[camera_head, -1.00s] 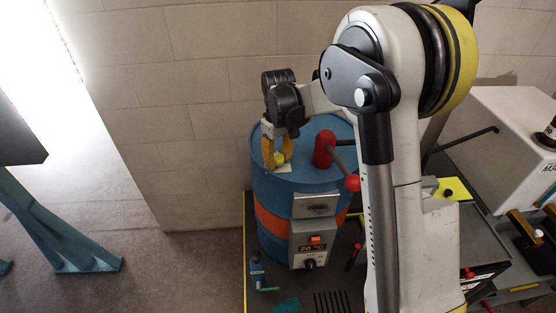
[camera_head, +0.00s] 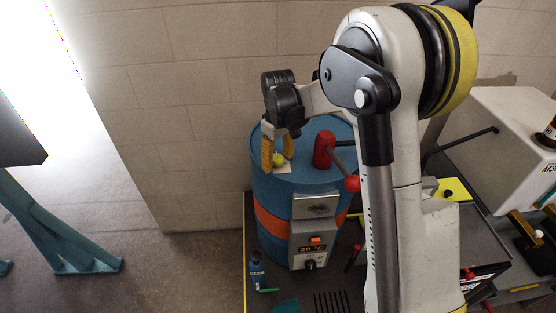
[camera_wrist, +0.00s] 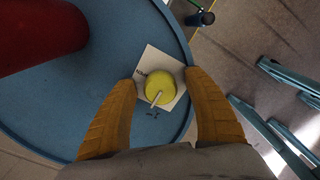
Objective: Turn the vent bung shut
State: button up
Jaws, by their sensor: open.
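The vent bung (camera_wrist: 160,89) is a yellow round cap with a pale bar or mark on it. It sits on a white label plate (camera_wrist: 150,60) on top of the blue drum (camera_head: 270,205), near the rim. It also shows in the head view (camera_head: 278,159). My gripper (camera_wrist: 165,100) has orange-yellow fingers, open, one on either side of the bung. In the wrist view there are gaps between both fingers and the bung. In the head view my gripper (camera_head: 278,160) points down at the drum top. The bung's thread is hidden.
A red fitting with a lever (camera_head: 324,149) stands on the drum top beside the bung; its red body also shows in the wrist view (camera_wrist: 40,30). A control box (camera_head: 312,240) is on the drum's front. A small blue bottle (camera_head: 257,270) stands below.

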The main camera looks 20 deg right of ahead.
aim_at(279, 159)
jog(key=shift+r, duration=0.1)
notch_tip(279, 159, up, 12)
dwell(0.4)
jog(key=s+m+t+b, duration=0.3)
jog(key=s+b, duration=0.2)
jog(key=s, duration=0.8)
jog(key=s+f+m+t+b, duration=0.2)
jog(key=s+f, duration=0.5)
jog(key=s, duration=0.5)
jog(key=shift+s+f+m+t+b, duration=0.25)
jog(key=shift+m+t+b, duration=0.05)
jog(key=shift+t+b, duration=0.65)
jog(key=shift+a, duration=0.1)
